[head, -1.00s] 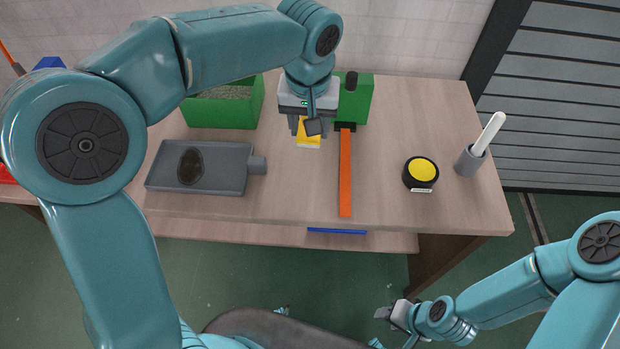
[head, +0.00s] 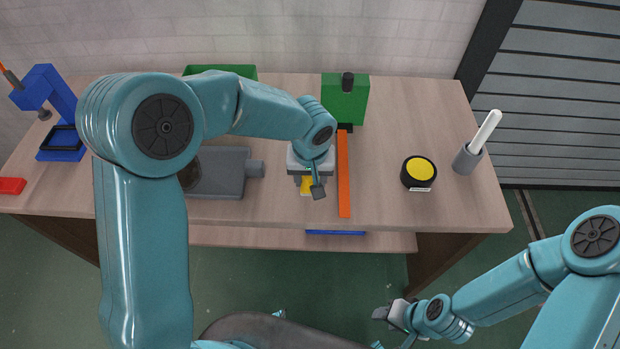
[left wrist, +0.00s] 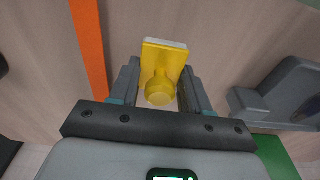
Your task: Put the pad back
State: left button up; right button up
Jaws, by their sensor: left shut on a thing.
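A yellow pad with a round knob and a pale underside is between the fingers of my left gripper (head: 311,188), which is shut on it. The pad (left wrist: 164,58) shows clearly in the left wrist view, its knob toward the palm. In the head view only a small yellow part of the pad (head: 306,186) shows under the gripper. The gripper is over the table just left of an orange bar (head: 344,175). I cannot tell whether the pad touches the table. My right gripper (head: 383,314) is low at the right, away from the table, its jaws too small to judge.
A grey fixture (head: 225,172) lies left, partly hidden by my left arm. A green block (head: 345,100) and green bin (head: 220,71) stand at the back. A black, yellow-topped tin (head: 418,172) and grey cup (head: 467,158) stand right. A blue stand (head: 62,140) is far left.

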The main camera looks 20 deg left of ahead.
pick_arm(q)
jog(key=shift+a+f, duration=0.15)
jog(key=shift+f, duration=0.6)
jog(key=shift+r, duration=0.1)
jog(key=shift+f+b, duration=0.25)
jog(key=shift+b, duration=0.05)
jog(key=o, duration=1.1)
jog(key=shift+r, duration=0.1)
jog(key=shift+r, duration=0.1)
jog(key=r, duration=0.4)
jog(key=s+r, duration=0.1)
jog(key=r, duration=0.7)
jog(key=shift+s+d+p, duration=0.2)
jog(key=shift+d+p, duration=0.05)
jog(key=shift+p, duration=0.15)
